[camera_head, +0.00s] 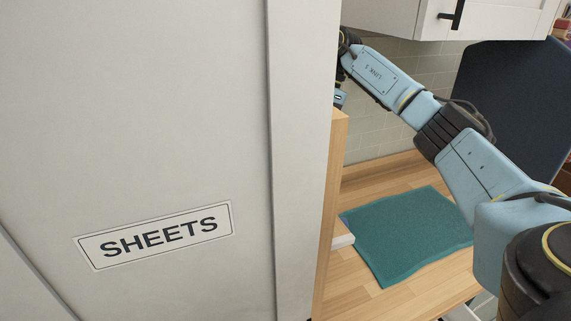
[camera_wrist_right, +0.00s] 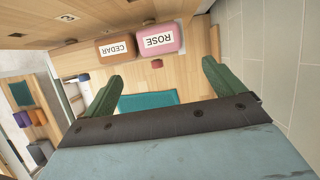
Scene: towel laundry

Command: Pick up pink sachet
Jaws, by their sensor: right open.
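The pink sachet (camera_wrist_right: 161,52), labelled ROSE, shows at the top middle of the right wrist view, beside a brown sachet (camera_wrist_right: 114,55) labelled CEDAR. Both are against a wooden surface, and the picture looks turned over. My right gripper (camera_wrist_right: 162,72) is open, with its two green fingers spread wide and nothing between them. The pink sachet lies beyond the fingertips, between their lines and apart from them. In the head view the right arm reaches in from the right, and its gripper end is hidden behind the panel. The head view does not show the sachets. My left gripper is not in view.
A white panel (camera_head: 150,120) with a SHEETS label (camera_head: 155,237) fills the left of the head view. A teal towel (camera_head: 405,235) lies on the wooden counter (camera_head: 350,285). A white wall cabinet (camera_head: 490,18) hangs above the arm. A tiled wall (camera_wrist_right: 285,75) is close beside the right gripper.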

